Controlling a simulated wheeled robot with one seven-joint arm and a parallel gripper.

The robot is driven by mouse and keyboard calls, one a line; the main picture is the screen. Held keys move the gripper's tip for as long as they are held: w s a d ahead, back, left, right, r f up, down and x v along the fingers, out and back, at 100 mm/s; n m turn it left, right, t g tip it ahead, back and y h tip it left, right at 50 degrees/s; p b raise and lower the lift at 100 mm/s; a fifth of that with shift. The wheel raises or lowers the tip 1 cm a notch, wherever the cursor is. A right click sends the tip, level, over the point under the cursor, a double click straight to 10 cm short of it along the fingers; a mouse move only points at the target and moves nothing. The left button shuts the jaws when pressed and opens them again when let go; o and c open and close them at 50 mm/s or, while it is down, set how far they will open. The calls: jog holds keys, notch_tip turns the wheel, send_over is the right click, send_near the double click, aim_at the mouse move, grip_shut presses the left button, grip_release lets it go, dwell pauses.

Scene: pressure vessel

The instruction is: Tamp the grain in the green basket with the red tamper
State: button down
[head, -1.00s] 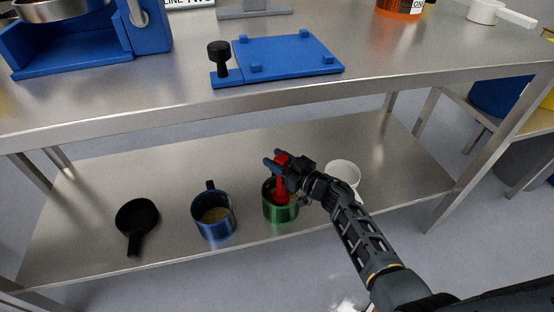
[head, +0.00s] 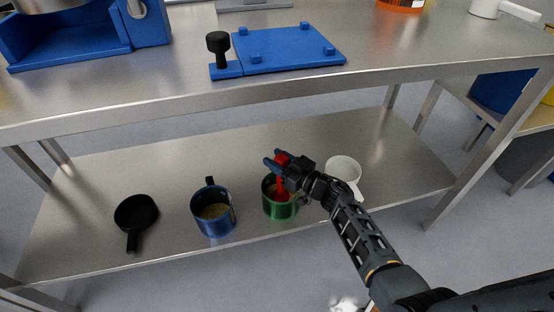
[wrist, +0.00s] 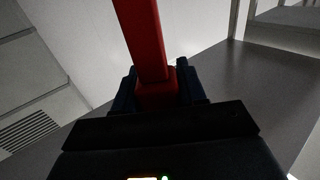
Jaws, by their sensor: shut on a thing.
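The green basket (head: 281,209) stands on the lower shelf in the head view, partly hidden by my gripper and the tamper. My gripper (head: 277,160) is above it and shut on the red tamper (head: 282,187). The tamper points down into the basket's mouth, its lower end inside; whether it touches the grain I cannot tell. Some tan grain shows at the basket's rim. In the wrist view the red tamper (wrist: 145,40) rises between the dark fingers of my gripper (wrist: 156,88).
On the lower shelf (head: 330,145), a blue basket (head: 214,222) with grain and a black scoop-like pan (head: 136,213) stand left; a white cup (head: 343,170) stands right, close to my arm. The upper tabletop (head: 400,50) overhangs behind, bearing a blue plate (head: 285,47).

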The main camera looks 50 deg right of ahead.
notch_tip(320, 180, up, 2)
jog(key=shift+r+p, duration=0.1)
jog(key=shift+p, duration=0.75)
jog(key=shift+f+b, duration=1.15)
jog(key=shift+f, duration=0.35)
jog(key=shift+r, duration=0.1)
jog(key=shift+r+p, duration=1.35)
jog(key=shift+p, duration=0.25)
